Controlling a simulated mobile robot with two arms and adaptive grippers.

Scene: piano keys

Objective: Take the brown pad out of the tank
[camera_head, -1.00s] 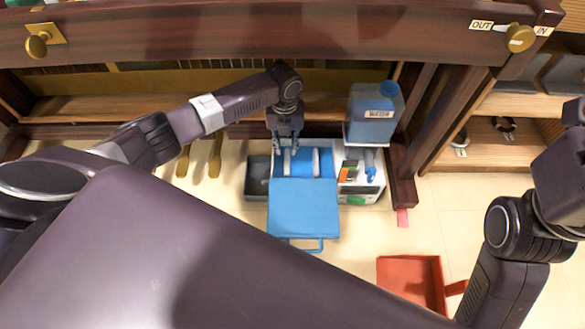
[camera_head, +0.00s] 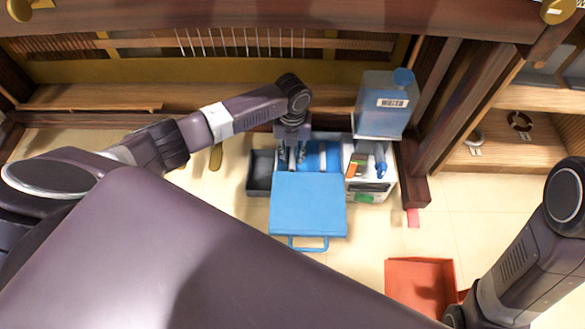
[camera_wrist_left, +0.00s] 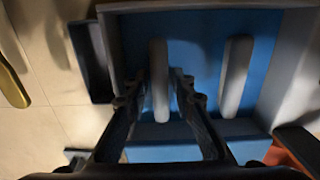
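The open tank (camera_wrist_left: 205,50) has a blue inside and grey walls; it also shows in the head view (camera_head: 335,153) below the piano. Two upright, pale grey bar-like pads stand in it, a left pad (camera_wrist_left: 160,85) and a right pad (camera_wrist_left: 236,75). Neither looks clearly brown in this light. My left gripper (camera_wrist_left: 160,78) points into the tank, with its fingers apart on either side of the left pad; I cannot tell whether they touch it. It also shows in the head view (camera_head: 292,160). My right gripper is not visible.
A blue lid-like panel (camera_head: 308,205) with a handle lies in front of the tank. A dark grey bin (camera_head: 261,175) stands left of it. A white device (camera_head: 372,185) and a water container (camera_head: 385,105) are to its right. A red tray (camera_head: 420,285) lies on the floor.

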